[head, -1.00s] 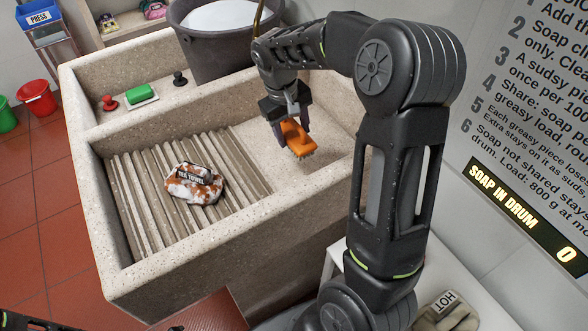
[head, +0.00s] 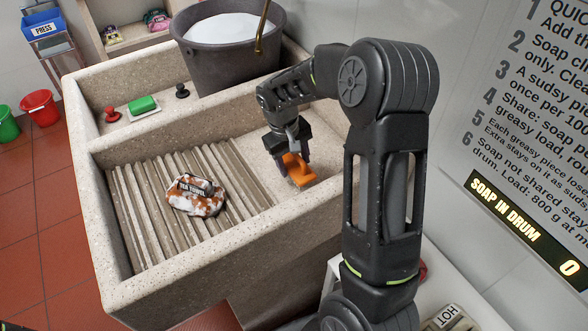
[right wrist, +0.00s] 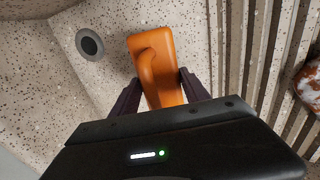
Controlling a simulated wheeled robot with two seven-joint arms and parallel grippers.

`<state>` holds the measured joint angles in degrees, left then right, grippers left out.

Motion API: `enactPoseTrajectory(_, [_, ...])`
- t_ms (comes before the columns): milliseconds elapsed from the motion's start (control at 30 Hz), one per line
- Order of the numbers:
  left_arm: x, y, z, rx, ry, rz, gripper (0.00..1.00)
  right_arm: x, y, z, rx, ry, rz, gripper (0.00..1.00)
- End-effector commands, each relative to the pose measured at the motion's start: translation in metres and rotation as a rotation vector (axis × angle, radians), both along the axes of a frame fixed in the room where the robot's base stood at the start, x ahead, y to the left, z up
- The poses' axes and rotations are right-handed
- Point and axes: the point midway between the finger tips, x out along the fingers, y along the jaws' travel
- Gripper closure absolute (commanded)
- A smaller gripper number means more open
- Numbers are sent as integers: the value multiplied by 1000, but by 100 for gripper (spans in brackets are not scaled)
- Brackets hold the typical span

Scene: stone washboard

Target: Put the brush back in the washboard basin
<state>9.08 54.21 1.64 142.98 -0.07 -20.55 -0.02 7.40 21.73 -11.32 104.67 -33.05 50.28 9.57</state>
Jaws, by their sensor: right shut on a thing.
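The stone washboard basin (head: 282,228) has a ribbed slope on the left and a smooth floor on the right. My right gripper (head: 291,158) is inside its walls, over the smooth right part, shut on the orange brush (head: 299,172). The brush's pale bristles face down, close to the floor; I cannot tell whether they touch. In the right wrist view the brush (right wrist: 155,65) sits between the fingers of my right gripper (right wrist: 154,88), with a round drain (right wrist: 90,44) to its left and the ribs to its right. My left gripper is not in view.
A stained tea towel bundle (head: 195,195) lies on the ribs. A dark bucket (head: 228,52) of white stuff stands at the back.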

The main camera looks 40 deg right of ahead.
Motion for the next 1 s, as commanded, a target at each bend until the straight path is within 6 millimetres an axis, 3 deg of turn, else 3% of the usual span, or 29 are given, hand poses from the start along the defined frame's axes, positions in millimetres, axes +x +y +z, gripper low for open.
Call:
enactPoseTrajectory(200, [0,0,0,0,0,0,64,-1,0,-29,0,3,0,84])
enactPoseTrajectory(600, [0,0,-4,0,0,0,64,-1,0,-36,0,1,0,84])
enactPoseTrajectory(633, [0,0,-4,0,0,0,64,-1,0,-36,0,2,0,45])
enactPoseTrajectory(900, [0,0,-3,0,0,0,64,-1,0,-34,0,1,0,24])
enactPoseTrajectory(1000, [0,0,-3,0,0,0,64,-1,0,-34,0,1,0,24])
